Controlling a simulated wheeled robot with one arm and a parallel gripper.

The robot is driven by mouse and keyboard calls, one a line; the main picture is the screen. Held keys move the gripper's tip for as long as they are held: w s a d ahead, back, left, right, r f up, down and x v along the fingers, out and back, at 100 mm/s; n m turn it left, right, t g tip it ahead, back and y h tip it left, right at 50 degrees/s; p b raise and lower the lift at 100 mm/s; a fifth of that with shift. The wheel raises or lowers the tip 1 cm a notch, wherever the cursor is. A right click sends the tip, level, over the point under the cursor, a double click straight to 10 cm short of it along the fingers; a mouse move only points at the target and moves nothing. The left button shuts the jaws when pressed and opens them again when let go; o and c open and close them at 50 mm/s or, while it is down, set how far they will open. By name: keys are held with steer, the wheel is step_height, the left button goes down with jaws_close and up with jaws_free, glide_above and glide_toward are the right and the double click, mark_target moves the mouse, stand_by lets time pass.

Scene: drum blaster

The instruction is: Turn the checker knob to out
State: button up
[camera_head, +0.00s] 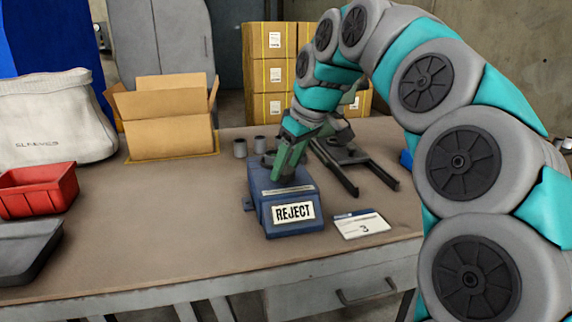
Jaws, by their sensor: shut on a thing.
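The checker is a blue box (262,205) near the middle of the table, with a white label (293,212) on its front that reads REJECT. My gripper (289,172) reaches down onto the top of the blue box from behind and above. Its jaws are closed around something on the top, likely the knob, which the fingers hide. I cannot see the knob's pointer or any "out" mark. A metallic strip shows on the top near the front edge.
A card marked 3 (362,224) lies right of the box. A dark forked stand (352,160) is behind it. Small grey cylinders (240,148), an open carton (170,135), a red bin (38,190), a grey tray (28,250) and a pale bag (52,118) stand left. The front table middle is clear.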

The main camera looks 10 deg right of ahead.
steer(key=n, duration=0.2)
steer(key=n+g+y, duration=0.1)
steer(key=n, duration=0.2)
steer(key=shift+w+d+g, duration=0.1)
steer(key=shift+w+g, duration=0.1)
steer(key=shift+g, duration=0.1)
steer(key=shift+n+g, duration=0.5)
steer(key=shift+n, duration=0.7)
steer(key=o, duration=1.4)
steer(key=shift+c, duration=0.2)
